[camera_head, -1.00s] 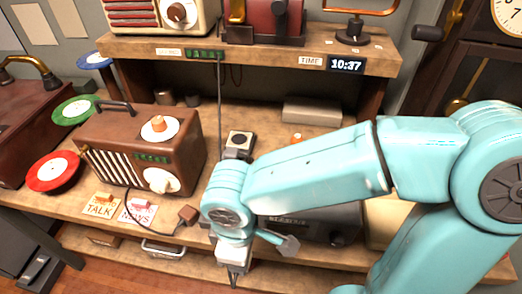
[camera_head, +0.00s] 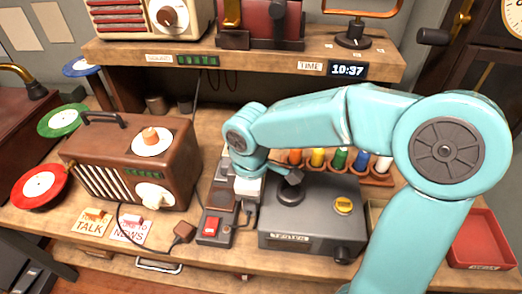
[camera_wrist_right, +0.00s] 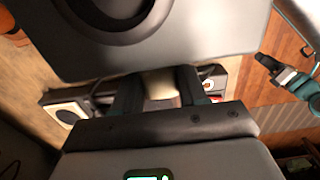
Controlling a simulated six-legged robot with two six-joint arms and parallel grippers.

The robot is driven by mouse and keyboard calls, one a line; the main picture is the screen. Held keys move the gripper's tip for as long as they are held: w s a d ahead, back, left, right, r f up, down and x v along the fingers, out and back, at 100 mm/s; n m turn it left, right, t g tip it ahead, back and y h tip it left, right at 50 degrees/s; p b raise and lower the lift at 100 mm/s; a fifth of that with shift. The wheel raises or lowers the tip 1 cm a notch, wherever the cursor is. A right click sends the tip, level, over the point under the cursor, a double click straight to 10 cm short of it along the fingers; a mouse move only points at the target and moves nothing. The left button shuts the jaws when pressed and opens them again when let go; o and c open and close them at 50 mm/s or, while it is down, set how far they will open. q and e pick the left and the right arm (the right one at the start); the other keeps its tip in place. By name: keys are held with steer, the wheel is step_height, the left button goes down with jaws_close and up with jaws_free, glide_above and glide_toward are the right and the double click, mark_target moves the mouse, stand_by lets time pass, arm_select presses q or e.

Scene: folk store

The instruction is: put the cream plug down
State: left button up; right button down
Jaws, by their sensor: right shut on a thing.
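My right gripper (camera_head: 243,214) points down beside the left side of the grey tester box, over or close to a dark strip (camera_head: 222,194) with a red switch (camera_head: 211,226). In the right wrist view the gripper (camera_wrist_right: 160,92) is shut on the cream plug (camera_wrist_right: 160,85), which shows pale between its dark fingers. I cannot tell whether the plug touches the surface below. In the head view my wrist mostly hides it. In the wrist view a teal part with a black tip (camera_wrist_right: 272,66), probably my left gripper, shows at the right; its jaws are unclear.
The tester box (camera_head: 310,215) stands close on the right. A brown radio (camera_head: 135,160) stands left, with a brown plug (camera_head: 184,231) on its cord. TALK (camera_head: 91,224) and NEWS (camera_head: 130,232) cards lie in front. Colored spools stand behind the tester; a red tray (camera_head: 480,240) is at right.

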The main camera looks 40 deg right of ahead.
steer(key=w+d+p, duration=0.1)
steer(key=w+d, duration=0.2)
steer(key=d, duration=0.1)
steer(key=w+d+p, duration=0.2)
steer(key=w+d, duration=0.1)
steer(key=d, duration=0.1)
steer(key=w+d+p, duration=0.1)
steer(key=w+d, duration=0.3)
steer(key=shift+d+r+p, duration=0.1)
steer(key=shift+r+p, duration=0.05)
steer(key=shift+p, duration=0.2)
steer(key=shift+w+d, duration=0.2)
steer(key=shift+d, duration=0.25)
steer(key=f+b, duration=0.1)
steer(key=f, duration=0.1)
steer(key=f+b, duration=0.2)
steer(key=shift+w+d+f, duration=0.1)
steer(key=shift+w+d, duration=0.05)
steer(key=shift+w, duration=0.05)
steer(key=shift+r, duration=0.2)
steer(key=shift+s, duration=0.1)
steer(key=shift+f, duration=0.6)
